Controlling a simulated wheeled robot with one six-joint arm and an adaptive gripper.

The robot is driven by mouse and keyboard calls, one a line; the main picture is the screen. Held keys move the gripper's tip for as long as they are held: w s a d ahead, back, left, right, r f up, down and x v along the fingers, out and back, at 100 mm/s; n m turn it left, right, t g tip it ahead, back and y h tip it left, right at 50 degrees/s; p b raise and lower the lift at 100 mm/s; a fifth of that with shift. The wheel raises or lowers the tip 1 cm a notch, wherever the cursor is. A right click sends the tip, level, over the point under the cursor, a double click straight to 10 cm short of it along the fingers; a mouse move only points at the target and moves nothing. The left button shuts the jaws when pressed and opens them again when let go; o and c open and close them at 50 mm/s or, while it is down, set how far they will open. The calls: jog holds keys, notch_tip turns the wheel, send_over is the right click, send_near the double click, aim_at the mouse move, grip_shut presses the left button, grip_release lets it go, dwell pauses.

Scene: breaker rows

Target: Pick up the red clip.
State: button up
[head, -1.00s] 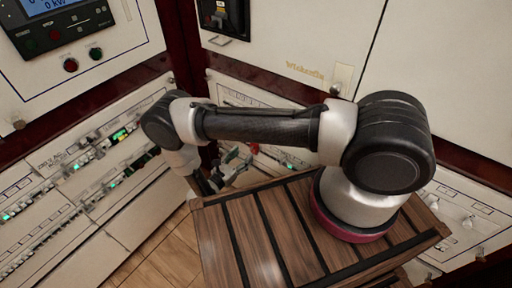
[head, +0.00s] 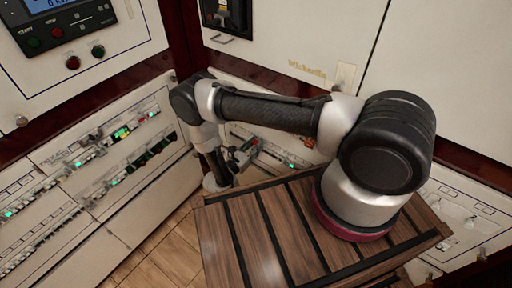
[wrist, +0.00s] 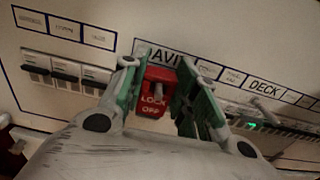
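The red clip (wrist: 154,96), marked LOCK OFF, is on the breaker panel (wrist: 75,50) below a label reading "DAVIT" in the wrist view. A small grey stem shows at its front. My gripper (wrist: 158,68) points at the panel, its green-padded fingers apart, one on each side of the clip. I see no clear grip on it; whether either pad touches it is hard to tell. In the head view my gripper (head: 240,156) is low by the panel, beyond the slatted wooden top, and hides most of the clip.
A row of dark breaker switches (wrist: 65,72) lies left of the clip. More breakers with a green light (wrist: 250,126) lie to the right. The slatted wooden top (head: 265,250) is under my arm's base. Another breaker panel (head: 100,160) stands to the left.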

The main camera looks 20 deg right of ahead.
jog(key=shift+c, duration=1.2)
jog(key=shift+r, duration=0.1)
jog(key=shift+s+a, duration=0.1)
jog(key=shift+a, duration=0.15)
jog(key=v, duration=1.7)
jog(key=shift+s+a, duration=0.15)
jog(key=shift+s, duration=0.05)
jog(key=shift+r, duration=0.15)
jog(key=v, duration=1.3)
jog(key=shift+a, duration=0.1)
